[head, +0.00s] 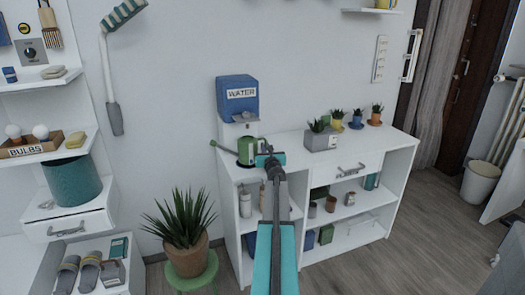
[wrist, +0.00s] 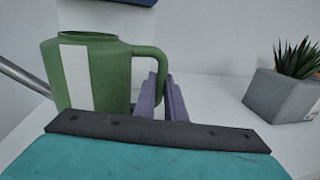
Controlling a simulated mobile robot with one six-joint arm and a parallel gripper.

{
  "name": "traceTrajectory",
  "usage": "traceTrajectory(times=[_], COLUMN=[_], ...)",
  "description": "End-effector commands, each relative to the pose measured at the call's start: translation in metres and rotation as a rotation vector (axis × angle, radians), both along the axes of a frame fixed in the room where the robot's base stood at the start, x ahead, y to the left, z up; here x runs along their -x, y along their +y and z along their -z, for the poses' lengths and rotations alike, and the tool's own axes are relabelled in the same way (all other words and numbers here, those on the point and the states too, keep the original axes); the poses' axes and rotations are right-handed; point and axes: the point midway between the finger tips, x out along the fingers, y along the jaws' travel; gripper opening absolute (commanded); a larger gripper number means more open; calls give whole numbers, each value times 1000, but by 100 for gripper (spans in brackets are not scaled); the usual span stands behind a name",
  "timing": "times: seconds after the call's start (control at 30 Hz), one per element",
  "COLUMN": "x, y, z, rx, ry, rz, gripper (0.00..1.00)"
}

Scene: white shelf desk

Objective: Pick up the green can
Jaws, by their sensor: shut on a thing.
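The green can (head: 247,151) is a watering can with a pale stripe, a grey spout to the left and a loop handle to the right. In the head view it is upright at the left end of the white shelf desk (head: 300,160), in front of the water dispenser. It fills the left of the wrist view (wrist: 108,75), where my gripper's body hides its base, so I cannot tell whether it touches the desk top. My gripper (head: 265,153) is at its right side, with the purple fingers (wrist: 163,100) shut on the handle.
A blue water dispenser (head: 238,98) stands right behind the can. A grey planter (head: 322,138) and several small potted plants stand farther right on the desk. A large potted plant (head: 184,222) is at the lower left. The desk top between can and planter is clear.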

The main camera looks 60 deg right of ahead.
Motion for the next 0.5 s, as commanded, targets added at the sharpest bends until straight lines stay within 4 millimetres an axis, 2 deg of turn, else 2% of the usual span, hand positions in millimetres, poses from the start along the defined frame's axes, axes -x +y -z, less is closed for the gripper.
traceTrajectory(times=[0.2, 0.5], x=[0, 25], y=[0, 25], z=[-28, -28], rx=[1, 0], ry=[-1, -1], rz=[0, 1], gripper=[0, 0])
